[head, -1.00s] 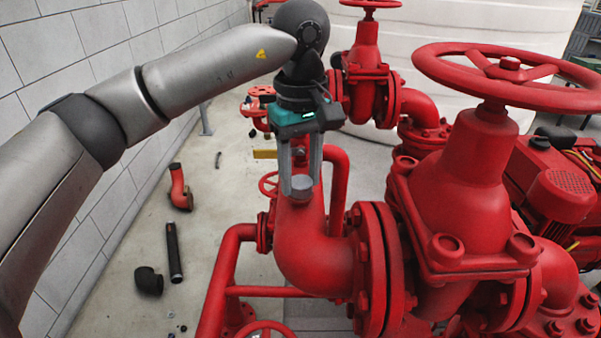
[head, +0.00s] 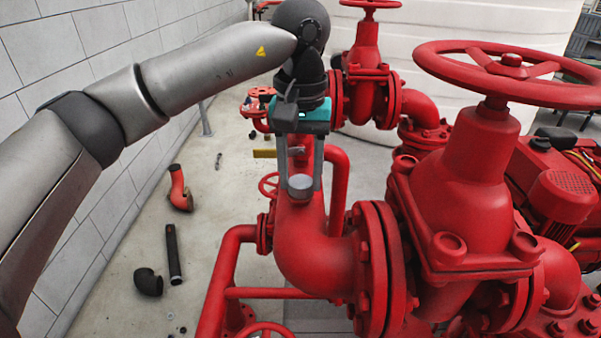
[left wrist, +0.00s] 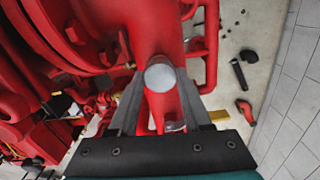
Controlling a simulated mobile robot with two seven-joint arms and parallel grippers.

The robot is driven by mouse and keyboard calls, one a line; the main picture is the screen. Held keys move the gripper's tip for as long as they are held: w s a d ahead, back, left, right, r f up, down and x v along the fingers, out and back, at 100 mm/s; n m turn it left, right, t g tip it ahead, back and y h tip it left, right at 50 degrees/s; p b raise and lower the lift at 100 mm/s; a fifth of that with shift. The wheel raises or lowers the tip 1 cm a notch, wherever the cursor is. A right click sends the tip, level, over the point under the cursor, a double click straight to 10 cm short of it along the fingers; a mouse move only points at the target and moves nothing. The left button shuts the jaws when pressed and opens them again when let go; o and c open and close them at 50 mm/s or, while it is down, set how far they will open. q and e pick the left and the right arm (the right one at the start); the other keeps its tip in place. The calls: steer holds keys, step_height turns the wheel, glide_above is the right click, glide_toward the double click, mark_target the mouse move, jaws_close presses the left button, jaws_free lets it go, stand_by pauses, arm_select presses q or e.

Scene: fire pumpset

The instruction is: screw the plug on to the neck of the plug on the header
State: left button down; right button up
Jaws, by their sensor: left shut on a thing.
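The plug (head: 300,187) is a grey metal cap with a round flat top. It sits on top of the red curved pipe of the header (head: 300,240). In the left wrist view the plug (left wrist: 160,76) shows between the fingertips. My left gripper (head: 301,190) points down from above and is shut on the plug, one finger on each side. The neck is hidden under the plug, so I cannot tell how far the thread is engaged. My right gripper is not in view.
A large red valve with a handwheel (head: 505,72) stands close on the right. A thin red pipe (head: 340,190) rises behind the gripper. Loose pipe pieces (head: 173,254) lie on the floor at left, near a block wall (head: 110,60).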

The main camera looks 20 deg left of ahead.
arm_select(q)
steer(key=shift+m, duration=0.8)
steer(key=m, duration=0.3)
steer(key=shift+m, duration=0.8)
steer(key=m, duration=0.4)
steer(key=shift+m, duration=0.3)
